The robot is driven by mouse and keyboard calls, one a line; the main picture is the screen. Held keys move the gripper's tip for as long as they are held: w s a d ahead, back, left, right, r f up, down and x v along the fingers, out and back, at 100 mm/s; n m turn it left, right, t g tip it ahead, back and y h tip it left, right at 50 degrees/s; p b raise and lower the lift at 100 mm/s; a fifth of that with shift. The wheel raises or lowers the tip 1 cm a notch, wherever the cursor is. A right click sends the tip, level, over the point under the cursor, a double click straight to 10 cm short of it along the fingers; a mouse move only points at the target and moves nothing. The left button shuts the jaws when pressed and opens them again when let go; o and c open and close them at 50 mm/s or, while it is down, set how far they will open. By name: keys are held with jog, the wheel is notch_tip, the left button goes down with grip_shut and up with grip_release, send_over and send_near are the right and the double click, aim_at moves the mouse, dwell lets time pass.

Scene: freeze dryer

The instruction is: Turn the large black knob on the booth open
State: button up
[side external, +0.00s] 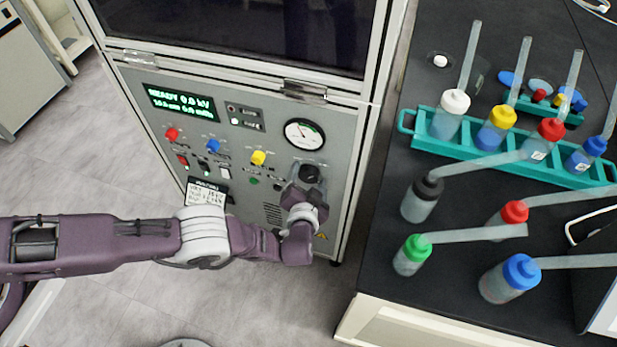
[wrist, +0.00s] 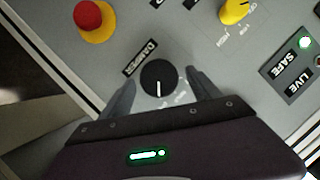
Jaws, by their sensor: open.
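The large black knob (wrist: 159,77) is on the grey front panel of the booth, beside a label reading DAMPER, in the wrist view. A white pointer line on it points toward the bottom of that picture. My gripper (wrist: 160,86) is open, with one finger on each side of the knob. I cannot tell whether the fingers touch it. In the side view the knob (side external: 310,173) shows just above my gripper (side external: 306,190) at the lower right of the booth panel (side external: 150,125).
A red button on a yellow base (wrist: 92,20) and a yellow knob (wrist: 234,11) are near on the panel. A round gauge (side external: 305,134) is above the black knob. At right, a dark bench (side external: 455,190) holds several wash bottles and a teal rack (side external: 425,118).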

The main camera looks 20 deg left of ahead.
jog(key=v, duration=0.7)
jog(key=shift+w, duration=0.1)
